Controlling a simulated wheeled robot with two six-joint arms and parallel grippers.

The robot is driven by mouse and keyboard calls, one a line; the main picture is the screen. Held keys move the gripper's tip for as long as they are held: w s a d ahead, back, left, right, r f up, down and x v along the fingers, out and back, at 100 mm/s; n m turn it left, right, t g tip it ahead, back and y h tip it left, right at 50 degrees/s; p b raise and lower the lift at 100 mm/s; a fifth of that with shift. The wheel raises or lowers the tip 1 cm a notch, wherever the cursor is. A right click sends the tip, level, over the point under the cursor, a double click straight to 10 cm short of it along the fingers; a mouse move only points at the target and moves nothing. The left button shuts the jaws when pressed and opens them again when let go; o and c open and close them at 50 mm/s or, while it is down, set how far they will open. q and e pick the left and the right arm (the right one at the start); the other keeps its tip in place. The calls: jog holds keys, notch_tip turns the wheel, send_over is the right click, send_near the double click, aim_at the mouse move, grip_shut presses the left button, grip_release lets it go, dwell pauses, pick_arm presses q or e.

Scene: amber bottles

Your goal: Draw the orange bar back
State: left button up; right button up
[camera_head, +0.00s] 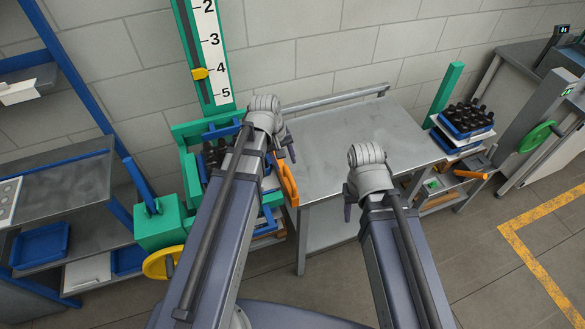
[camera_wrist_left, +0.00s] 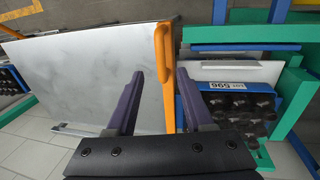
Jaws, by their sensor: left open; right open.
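The orange bar (camera_head: 287,184) stands along the left edge of the metal table, beside the green and blue frame. In the left wrist view the orange bar (camera_wrist_left: 164,62) runs up through the gap between my left gripper's two purple fingers. My left gripper (camera_head: 285,150) is open over the bar; I cannot tell whether either finger touches it. It also shows in the left wrist view (camera_wrist_left: 160,82). My right gripper (camera_head: 349,208) is open and empty at the table's front edge, well right of the bar. My left arm hides part of the frame.
The metal table (camera_head: 340,135) has a bare top with a rail at the back. Dark bottles (camera_wrist_left: 235,103) sit in the frame beside the bar, near a white label card. A crate of bottles (camera_head: 466,118) stands at the right. A green scale post (camera_head: 212,60) rises behind.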

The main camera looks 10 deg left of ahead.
aim_at(290, 177)
pick_arm(q)
jog(key=shift+w+d+f+b, duration=0.15)
jog(key=shift+d+f+b, duration=0.05)
jog(key=shift+f+b, duration=1.1)
jog(key=shift+w+d+f+b, duration=0.15)
jog(key=shift+f+b, duration=1.1)
jog(key=shift+f, duration=0.05)
jog(key=shift+w+d+f+b, duration=0.15)
jog(key=shift+d+f+b, duration=0.05)
jog(key=shift+f+b, duration=1.1)
jog(key=shift+r, duration=0.1)
jog(key=shift+c, duration=0.3)
grip_shut()
